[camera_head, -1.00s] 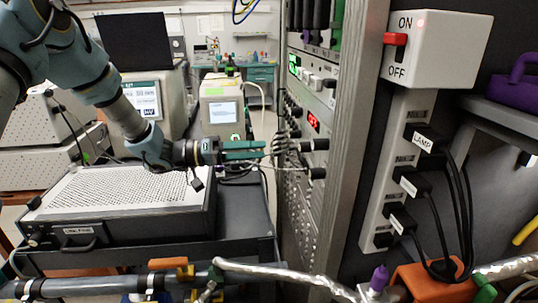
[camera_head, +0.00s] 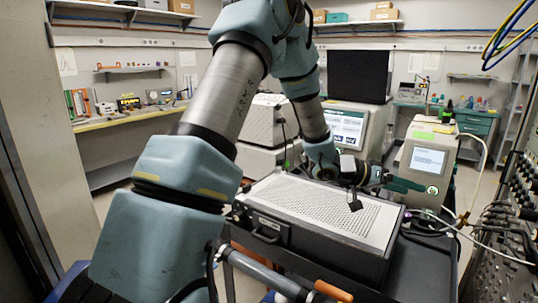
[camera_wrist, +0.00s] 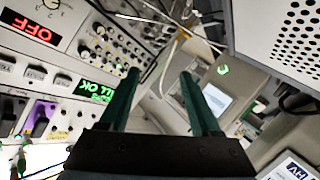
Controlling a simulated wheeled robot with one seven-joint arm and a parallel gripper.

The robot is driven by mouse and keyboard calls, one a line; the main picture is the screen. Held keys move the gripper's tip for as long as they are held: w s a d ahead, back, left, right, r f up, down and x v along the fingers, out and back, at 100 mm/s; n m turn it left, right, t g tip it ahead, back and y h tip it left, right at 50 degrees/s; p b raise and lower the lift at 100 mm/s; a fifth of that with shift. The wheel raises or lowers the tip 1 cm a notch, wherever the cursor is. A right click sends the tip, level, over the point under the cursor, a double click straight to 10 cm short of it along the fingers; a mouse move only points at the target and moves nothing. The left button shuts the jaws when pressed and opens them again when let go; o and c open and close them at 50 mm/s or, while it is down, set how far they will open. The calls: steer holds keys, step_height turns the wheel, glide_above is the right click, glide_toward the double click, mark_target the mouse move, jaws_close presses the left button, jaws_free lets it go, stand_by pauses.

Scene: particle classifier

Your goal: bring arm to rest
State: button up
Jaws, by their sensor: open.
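My gripper (camera_head: 405,184) is at the end of my arm, which reaches forward over the perforated-top box in the head view. In the wrist view its two green fingers (camera_wrist: 160,95) stand apart with nothing between them. My arm (camera_head: 235,90) fills the middle of the head view, bent high at the elbow. The gripper is in the air in front of a beige instrument with a screen (camera_head: 425,160) and left of the panel rack. It seems to touch nothing.
The grey box with the perforated lid (camera_head: 310,205) sits on a dark cart (camera_head: 425,262) under my forearm. A panel rack (camera_head: 520,190) with knobs and cables stands at the right. A workbench (camera_head: 130,115) lies at the back left. Open floor shows at the left.

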steer(key=w+a+n+t+y, duration=0.35)
steer(key=w+a+t, duration=0.25)
steer(key=w+a, duration=0.35)
steer(key=a+n+y, duration=0.1)
steer(key=a+y, duration=0.1)
steer(key=a, duration=0.4)
steer(key=a+f+n+t+y, duration=0.1)
steer(key=a+y, duration=0.1)
steer(key=a, duration=0.4)
steer(key=w+a+n+y, duration=0.1)
steer(key=a+y, duration=0.1)
steer(key=a, duration=0.4)
steer(key=shift+a+f+t+y, duration=0.25)
steer(key=shift+a+f+t, duration=0.05)
steer(key=shift+f+t, duration=0.1)
steer(key=s+a+f+n+g+y, duration=0.1)
steer(key=s+a+n+g+y, duration=0.3)
steer(key=s+a, duration=1.2)
steer(key=shift+s+a+g, duration=0.35)
steer(key=shift+a+g, duration=0.25)
steer(key=shift+a, duration=0.15)
